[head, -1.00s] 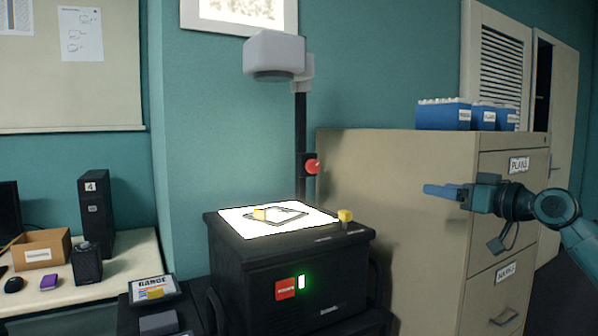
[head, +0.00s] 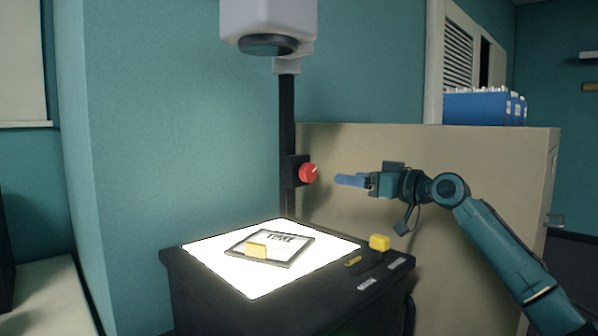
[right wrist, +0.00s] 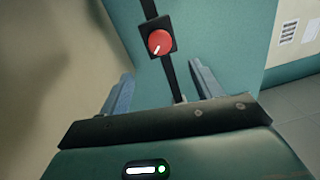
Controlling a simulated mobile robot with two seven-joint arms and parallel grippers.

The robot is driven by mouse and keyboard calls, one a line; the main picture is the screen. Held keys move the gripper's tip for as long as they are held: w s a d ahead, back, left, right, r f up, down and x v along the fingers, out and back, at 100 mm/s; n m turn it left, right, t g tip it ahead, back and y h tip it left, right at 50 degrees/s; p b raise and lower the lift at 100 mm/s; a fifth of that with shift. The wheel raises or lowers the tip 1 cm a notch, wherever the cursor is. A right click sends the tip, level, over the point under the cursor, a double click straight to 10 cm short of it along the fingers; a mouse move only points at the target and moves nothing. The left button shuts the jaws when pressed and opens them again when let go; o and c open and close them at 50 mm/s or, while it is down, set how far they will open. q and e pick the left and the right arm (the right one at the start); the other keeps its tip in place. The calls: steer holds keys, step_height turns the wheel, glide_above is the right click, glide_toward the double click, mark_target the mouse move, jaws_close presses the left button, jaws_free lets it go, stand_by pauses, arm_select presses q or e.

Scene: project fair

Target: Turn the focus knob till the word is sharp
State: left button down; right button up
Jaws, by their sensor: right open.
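The red focus knob (head: 308,173) with a white pointer line sits on the black post of the overhead projector (head: 288,290). In the right wrist view the knob (right wrist: 160,42) is ahead, between and beyond my fingers. My right gripper (head: 342,180) is open and empty, a short way right of the knob and not touching it. Its two blue fingers also show in the right wrist view (right wrist: 163,85). A slide frame (head: 270,247) reading "TIME" lies on the lit glass (head: 250,281). The projected word is not in view. My left gripper is not in view.
The projector head (head: 268,20) hangs above. A beige cabinet (head: 480,160) with blue boxes (head: 480,108) stands behind my arm.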

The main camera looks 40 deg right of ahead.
mark_target(312, 172)
steer(key=w+p, duration=0.2)
steer(key=w, duration=0.1)
steer(key=w+a+p, duration=0.1)
steer(key=w+p, duration=0.1)
steer(key=w, duration=0.2)
steer(key=w+p, duration=0.3)
steer(key=shift+w+a+r, duration=0.2)
steer(key=shift+w+a, duration=0.1)
steer(key=shift+w, duration=0.1)
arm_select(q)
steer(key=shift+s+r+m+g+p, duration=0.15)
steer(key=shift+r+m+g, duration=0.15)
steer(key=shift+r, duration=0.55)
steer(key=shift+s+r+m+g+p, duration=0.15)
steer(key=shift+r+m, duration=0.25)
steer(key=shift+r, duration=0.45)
arm_select(e)
steer(key=shift+w+a+f, duration=0.15)
steer(key=shift+w+a, duration=0.05)
steer(key=shift+w, duration=0.65)
steer(key=shift+c, duration=0.5)
